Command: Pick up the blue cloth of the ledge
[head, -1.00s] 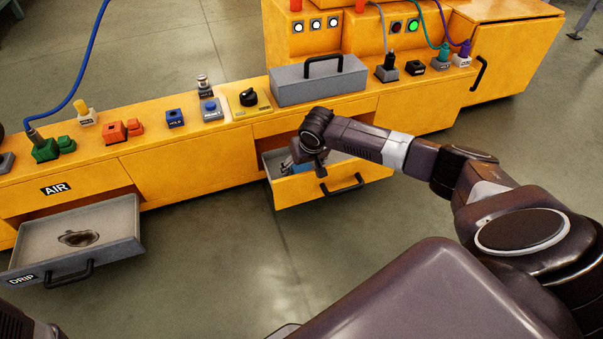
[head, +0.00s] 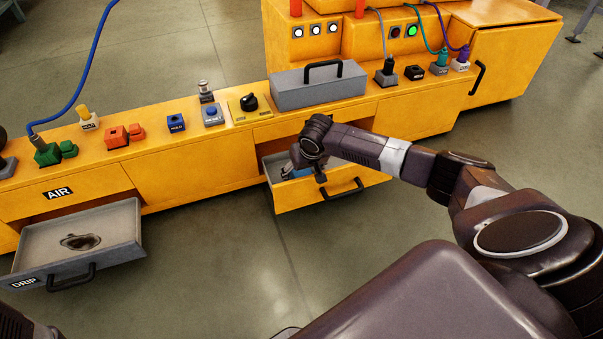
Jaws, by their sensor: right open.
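A patch of blue (head: 299,173), which looks like the blue cloth, shows inside an open yellow-fronted drawer (head: 340,192). It is small and mostly covered by my right gripper, so its shape is unclear. My right gripper (head: 305,170) reaches down from the right over the left part of this drawer. It is open, with its fingers at or just above the blue patch; I cannot tell whether they touch it. My left gripper is not in view.
A grey toolbox (head: 318,84) stands on the yellow bench ledge behind the drawer. A grey DRIP drawer (head: 125,225) with a dark stain is pulled out at left. Buttons, plugs and a rotary knob (head: 248,102) line the ledge. The floor (head: 220,265) between the drawers is clear.

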